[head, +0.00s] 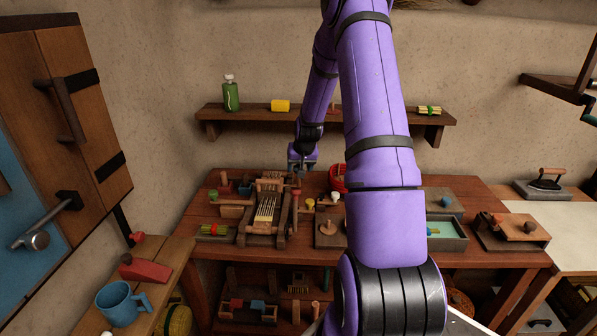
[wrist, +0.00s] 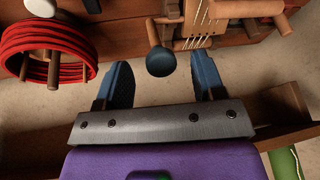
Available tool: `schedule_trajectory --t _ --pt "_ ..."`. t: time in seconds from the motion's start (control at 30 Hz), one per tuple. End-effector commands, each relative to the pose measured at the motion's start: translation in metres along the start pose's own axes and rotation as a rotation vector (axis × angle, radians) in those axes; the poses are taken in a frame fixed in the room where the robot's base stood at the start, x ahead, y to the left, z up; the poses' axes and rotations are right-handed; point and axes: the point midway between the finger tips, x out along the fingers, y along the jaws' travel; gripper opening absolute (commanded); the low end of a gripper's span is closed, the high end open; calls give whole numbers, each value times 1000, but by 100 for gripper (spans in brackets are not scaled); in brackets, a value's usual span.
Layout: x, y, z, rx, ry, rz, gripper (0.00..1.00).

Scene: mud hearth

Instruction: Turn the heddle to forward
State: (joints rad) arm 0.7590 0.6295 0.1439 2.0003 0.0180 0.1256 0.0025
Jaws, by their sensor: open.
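The small wooden loom (head: 265,211), with pale warp strings, stands on the table left of centre in the head view. Part of it shows at the top right of the wrist view (wrist: 199,24). I cannot clearly pick out the heddle among its wooden bars. A dark round knob (wrist: 160,61) shows between and just beyond my fingertips in the wrist view; its link to the loom is unclear. My gripper (wrist: 161,82) is open, its two blue fingers on either side of the knob, with no visible contact. In the head view my gripper (head: 302,162) is behind the loom, near the wall.
A red coil (head: 338,178) hangs on pegs beside the loom; it shows in the wrist view (wrist: 48,48). A blue-green tray (head: 447,243) sits right. My arm hides part of the table.

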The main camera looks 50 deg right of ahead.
Motion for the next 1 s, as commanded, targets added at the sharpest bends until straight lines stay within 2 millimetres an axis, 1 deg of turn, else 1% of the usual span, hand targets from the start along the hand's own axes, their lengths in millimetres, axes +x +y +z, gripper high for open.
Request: schedule_trajectory --t 0.03,0.2,0.3,0.4,0.6,1.0 --pt "-11 0 -1 0 2 0 63" --pt "-41 0 0 -1 0 0 63" --pt "-55 0 0 -1 0 0 63" --pt "-66 0 1 0 -2 0 63" --pt "-75 -1 2 0 -5 -1 63" --pt "-76 -1 2 0 -5 -1 63"
